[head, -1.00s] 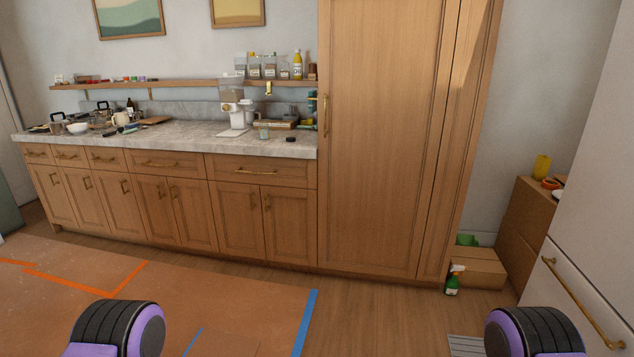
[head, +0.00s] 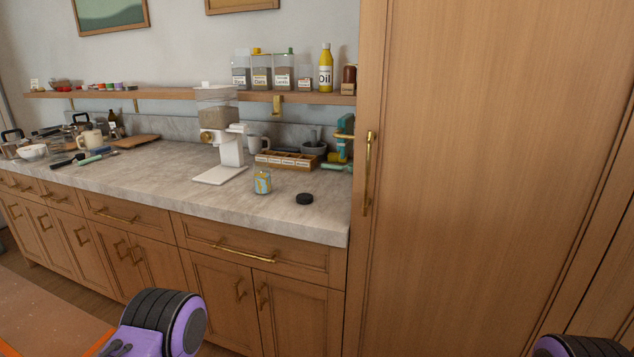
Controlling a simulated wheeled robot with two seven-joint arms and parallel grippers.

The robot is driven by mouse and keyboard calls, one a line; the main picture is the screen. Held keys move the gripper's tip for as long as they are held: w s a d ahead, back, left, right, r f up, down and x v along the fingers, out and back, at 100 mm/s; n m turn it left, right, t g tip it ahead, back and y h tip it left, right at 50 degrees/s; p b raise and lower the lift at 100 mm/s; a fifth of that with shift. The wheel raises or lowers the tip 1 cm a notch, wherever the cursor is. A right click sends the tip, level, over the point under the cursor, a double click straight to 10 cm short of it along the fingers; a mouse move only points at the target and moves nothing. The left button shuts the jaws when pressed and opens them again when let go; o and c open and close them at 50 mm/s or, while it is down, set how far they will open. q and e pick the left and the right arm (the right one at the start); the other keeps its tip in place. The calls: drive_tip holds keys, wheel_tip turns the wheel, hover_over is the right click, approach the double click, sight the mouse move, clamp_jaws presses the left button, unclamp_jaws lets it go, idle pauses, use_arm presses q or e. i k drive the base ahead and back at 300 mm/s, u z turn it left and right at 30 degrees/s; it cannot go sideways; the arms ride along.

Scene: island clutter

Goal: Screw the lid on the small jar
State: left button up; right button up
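A small glass jar (head: 262,182) with bluish and yellowish contents or label stands upright on the stone counter, near its right end. A round black lid (head: 305,199) lies flat on the counter to the right of the jar, apart from it. The jar's top looks uncovered. Only purple and black parts of my arms show, at the bottom left and bottom right of the head view. Both of my grippers are outside the view.
A white grain dispenser (head: 220,130) stands behind the jar to the left. A wooden box with labelled compartments (head: 287,160) and a grey mortar (head: 313,148) are behind. A tall wooden cabinet (head: 470,180) bounds the counter on the right. The counter front (head: 300,222) is clear.

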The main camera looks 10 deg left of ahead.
sight(262, 172)
drive_tip(key=i, duration=0.65)
drive_tip(key=u, duration=2.3)
drive_tip(key=i, duration=0.65)
drive_tip(key=z, duration=2.65)
drive_tip(key=i, duration=0.5)
